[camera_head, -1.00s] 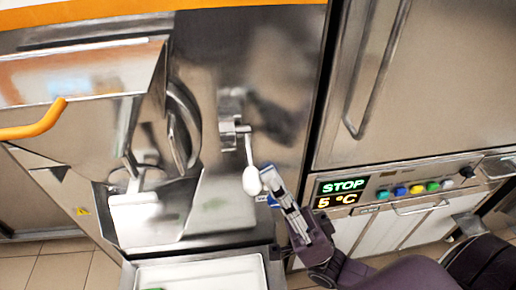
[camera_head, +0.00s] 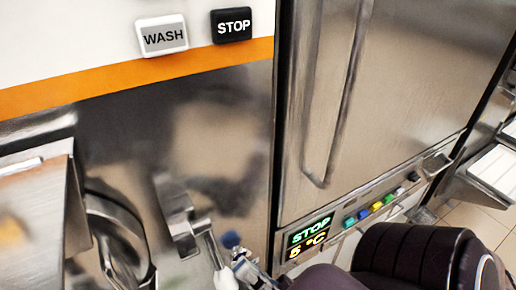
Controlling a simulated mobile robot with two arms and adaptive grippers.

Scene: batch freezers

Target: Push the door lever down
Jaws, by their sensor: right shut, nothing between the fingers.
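The door lever (camera_head: 210,246) is a metal rod on a steel bracket (camera_head: 178,215) on the front of the batch freezer. It slants down and right to a white knob (camera_head: 226,279), which is cut by the bottom edge of the head view. My right gripper (camera_head: 241,264) is shut and empty, right beside the knob on its right. I cannot tell whether it touches the knob. Most of the gripper is hidden low in the picture behind my purple arm. My left gripper is out of view.
WASH (camera_head: 162,36) and STOP (camera_head: 231,25) buttons sit above an orange stripe. A steel cabinet door with a long handle (camera_head: 340,110) stands at right, above a display (camera_head: 309,237) and coloured buttons. A round steel door part (camera_head: 115,240) is left of the lever.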

